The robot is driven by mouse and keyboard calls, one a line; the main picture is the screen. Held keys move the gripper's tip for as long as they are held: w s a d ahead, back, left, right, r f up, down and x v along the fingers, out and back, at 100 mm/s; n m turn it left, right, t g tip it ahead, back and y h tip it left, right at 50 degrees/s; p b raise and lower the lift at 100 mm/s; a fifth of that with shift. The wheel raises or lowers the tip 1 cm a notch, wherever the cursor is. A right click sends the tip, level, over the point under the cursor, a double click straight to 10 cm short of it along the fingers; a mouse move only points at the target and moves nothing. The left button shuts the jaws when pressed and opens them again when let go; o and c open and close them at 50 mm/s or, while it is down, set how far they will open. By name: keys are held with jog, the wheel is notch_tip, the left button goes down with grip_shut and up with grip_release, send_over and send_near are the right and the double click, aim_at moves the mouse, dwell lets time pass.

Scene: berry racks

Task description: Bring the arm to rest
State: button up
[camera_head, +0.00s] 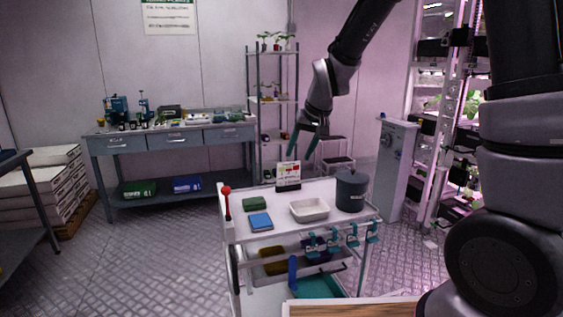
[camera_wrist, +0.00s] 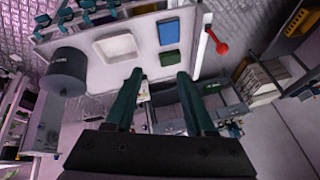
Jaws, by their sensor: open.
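My gripper (camera_head: 306,141) is raised above the back of the white cart (camera_head: 275,236), with its green fingers pointing down. In the wrist view my gripper (camera_wrist: 160,82) shows two green fingers spread apart with nothing between them. My arm reaches out from the right side of the head view and bends down to the gripper. The gripper is apart from everything on the cart.
The cart top holds a white tray (camera_head: 325,209), a dark pot (camera_head: 352,190), a blue item (camera_head: 260,221), a green item (camera_head: 254,204) and a small sign (camera_head: 289,176). A workbench (camera_head: 180,142) and a shelf rack (camera_head: 273,100) stand behind. Floor left of the cart is clear.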

jog(key=s+d+r+m+t, duration=0.1)
jog(key=s+d+r+m, duration=0.1)
jog(key=s+d+r, duration=0.6)
jog(key=s+d+r+m+t+h, duration=0.1)
jog(key=s+d+r+m, duration=0.1)
jog(key=s+d+r, duration=0.6)
jog(key=s+d, duration=0.3)
jog(key=s, duration=0.2)
jog(key=shift+d+m+t, duration=0.3)
jog(key=shift+d+m, duration=0.05)
jog(key=shift+m, duration=0.05)
